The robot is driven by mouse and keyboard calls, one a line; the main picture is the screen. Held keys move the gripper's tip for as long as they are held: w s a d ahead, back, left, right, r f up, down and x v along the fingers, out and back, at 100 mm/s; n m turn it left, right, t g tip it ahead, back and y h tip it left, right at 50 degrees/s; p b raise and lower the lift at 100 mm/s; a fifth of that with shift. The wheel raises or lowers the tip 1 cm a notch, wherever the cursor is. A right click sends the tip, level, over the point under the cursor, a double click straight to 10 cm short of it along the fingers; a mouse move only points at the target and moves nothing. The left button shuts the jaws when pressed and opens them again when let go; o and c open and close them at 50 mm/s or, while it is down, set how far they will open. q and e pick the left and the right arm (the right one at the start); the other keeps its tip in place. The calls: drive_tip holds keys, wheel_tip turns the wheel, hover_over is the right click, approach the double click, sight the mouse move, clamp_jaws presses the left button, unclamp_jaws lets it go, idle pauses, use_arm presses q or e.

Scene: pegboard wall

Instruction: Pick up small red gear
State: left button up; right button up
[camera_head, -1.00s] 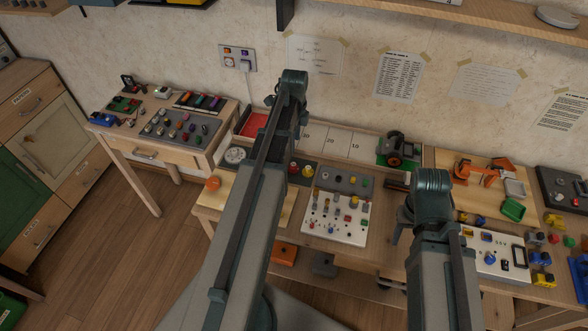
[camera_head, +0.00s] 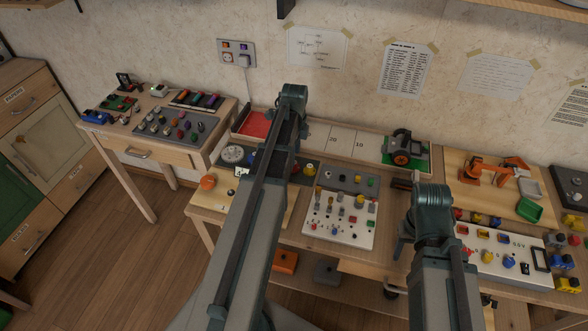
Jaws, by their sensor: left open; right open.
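I cannot make out the small red gear for certain. Several small red parts show in the head view, among them one on the white peg panel (camera_head: 333,238) on the middle bench, but they are too small to tell their shape. My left arm reaches up across the picture in front of the middle bench, its teal joint over the bench's back edge. My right arm stands to the right of the white panel, its teal joint over the bench. The jaws of both grippers are hidden behind the arms, so I see nothing held.
A red tray (camera_head: 255,124) lies at the bench's back left. A dark toy tractor (camera_head: 401,147) stands on a green mat. A side table (camera_head: 190,154) with several small parts stands at the left. An orange toy excavator (camera_head: 497,171) and a white panel (camera_head: 482,262) are at the right.

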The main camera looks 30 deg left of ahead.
use_arm(q)
wheel_tip(320, 180, down, 4)
drive_tip(key=b, duration=0.2)
drive_tip(key=shift+w+a+r+b, duration=0.15)
drive_tip(key=shift+b, duration=0.25)
use_arm(e)
wheel_tip(320, 180, down, 4)
drive_tip(key=shift+r, duration=0.1)
use_arm(q)
drive_tip(key=shift+r, duration=0.1)
use_arm(e)
drive_tip(key=shift+r, duration=0.1)
use_arm(q)
clamp_jaws()
